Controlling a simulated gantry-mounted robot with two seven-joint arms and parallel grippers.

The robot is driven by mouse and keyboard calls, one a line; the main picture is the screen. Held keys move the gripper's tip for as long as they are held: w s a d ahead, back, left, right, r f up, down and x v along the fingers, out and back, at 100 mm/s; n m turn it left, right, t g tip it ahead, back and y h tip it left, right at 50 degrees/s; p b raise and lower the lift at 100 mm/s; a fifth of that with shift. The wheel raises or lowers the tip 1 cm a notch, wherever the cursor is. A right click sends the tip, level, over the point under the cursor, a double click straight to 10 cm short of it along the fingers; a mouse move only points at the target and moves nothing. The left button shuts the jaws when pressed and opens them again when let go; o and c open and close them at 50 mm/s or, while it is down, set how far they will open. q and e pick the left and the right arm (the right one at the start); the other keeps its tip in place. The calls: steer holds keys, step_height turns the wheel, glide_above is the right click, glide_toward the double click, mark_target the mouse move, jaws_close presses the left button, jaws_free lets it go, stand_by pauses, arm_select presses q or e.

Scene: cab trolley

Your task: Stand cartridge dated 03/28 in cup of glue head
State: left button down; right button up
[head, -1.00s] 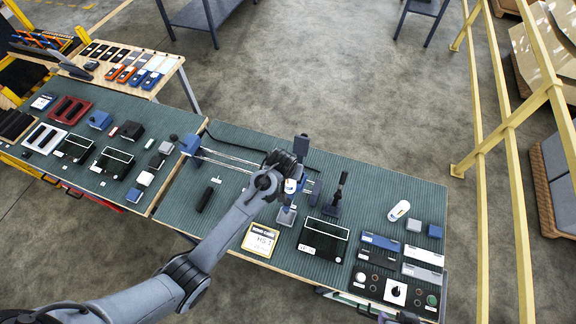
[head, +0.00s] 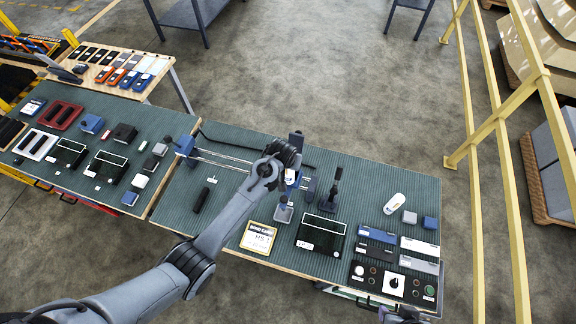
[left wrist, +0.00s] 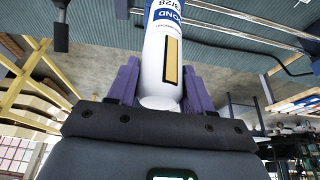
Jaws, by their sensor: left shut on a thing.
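My left gripper (left wrist: 155,90) is shut on a white cartridge (left wrist: 163,65) with a blue label and a tan strip. Its print, upside down in the left wrist view, seems to end in "3/28". In the head view my left gripper (head: 283,168) is over the middle of the bench, and only a small white part of the cartridge (head: 290,177) shows. The gripper is by a blue rail-mounted unit (head: 309,187), apparently the glue head. Its cup is not clearly visible behind my arm. Whether cartridge and cup touch cannot be told.
A blue end block (head: 185,145) carries long metal rails. A black lever stand (head: 329,190), a black tray (head: 321,234) and a yellow-edged card (head: 259,237) are close by. Another white cartridge-like object (head: 394,204) lies to the right.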

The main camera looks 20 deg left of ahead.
arm_select(q)
steer(key=w+f+b, duration=0.4)
steer(key=b, duration=0.3)
steer(key=shift+a+f, duration=0.2)
steer(key=shift+f, duration=0.1)
stand_by(1.4)
steer(key=shift+f, duration=0.1)
steer(key=shift+f+b, duration=0.15)
steer(key=shift+b, duration=0.15)
stand_by(0.5)
steer(key=shift+f, duration=0.45)
stand_by(0.3)
steer(key=shift+f+b, duration=0.45)
steer(key=shift+b, duration=0.1)
stand_by(0.3)
